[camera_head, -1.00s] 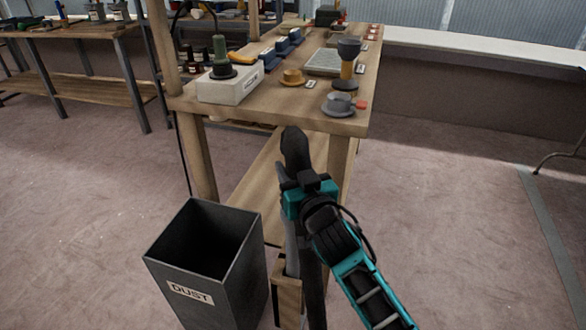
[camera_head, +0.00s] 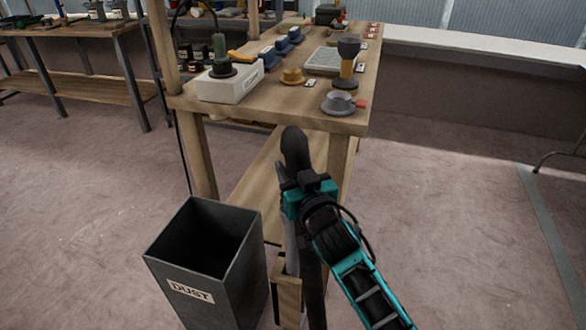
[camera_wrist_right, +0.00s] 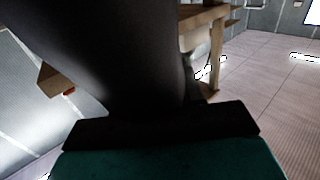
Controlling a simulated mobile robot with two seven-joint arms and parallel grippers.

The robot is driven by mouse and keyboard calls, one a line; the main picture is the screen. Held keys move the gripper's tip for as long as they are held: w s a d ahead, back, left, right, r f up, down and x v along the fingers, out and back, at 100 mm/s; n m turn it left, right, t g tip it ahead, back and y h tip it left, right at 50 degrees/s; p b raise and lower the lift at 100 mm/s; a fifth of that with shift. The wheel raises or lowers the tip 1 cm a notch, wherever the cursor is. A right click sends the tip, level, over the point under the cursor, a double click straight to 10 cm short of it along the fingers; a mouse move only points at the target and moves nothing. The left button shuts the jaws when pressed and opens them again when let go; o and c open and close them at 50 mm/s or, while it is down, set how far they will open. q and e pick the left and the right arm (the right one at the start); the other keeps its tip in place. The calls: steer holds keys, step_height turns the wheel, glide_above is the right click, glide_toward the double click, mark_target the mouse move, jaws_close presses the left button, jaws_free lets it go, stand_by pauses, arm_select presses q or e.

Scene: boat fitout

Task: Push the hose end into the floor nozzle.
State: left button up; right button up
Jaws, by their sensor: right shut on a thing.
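My right gripper (camera_head: 308,184) is shut on a thick dark tube, which looks like the hose end (camera_head: 295,150). Its blunt top points up in front of the workbench, and a dark length hangs down below the jaws. In the right wrist view, the hose end (camera_wrist_right: 125,55) rises large from between the dark fingers (camera_wrist_right: 160,125) and fills much of the picture. I cannot pick out the floor nozzle in either view. My left gripper is not in view.
A grey bin marked DUST (camera_head: 190,292) stands at the lower left, close to a wooden block (camera_head: 288,300). The floor to the right is open.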

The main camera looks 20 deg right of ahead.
steer(key=shift+f+b, duration=0.8)
steer(key=shift+f, duration=0.3)
steer(key=shift+f+b, duration=0.6)
steer(key=shift+f, duration=0.25)
steer(key=shift+s+f, duration=0.1)
steer(key=shift+f, duration=0.45)
steer(key=o, duration=1.2)
steer(key=shift+r, duration=0.15)
steer(key=shift+o, duration=0.2)
steer(key=s+p, duration=0.1)
steer(key=s, duration=1.1)
steer(key=shift+s+d+p, duration=0.35)
steer(key=shift+d, duration=0.05)
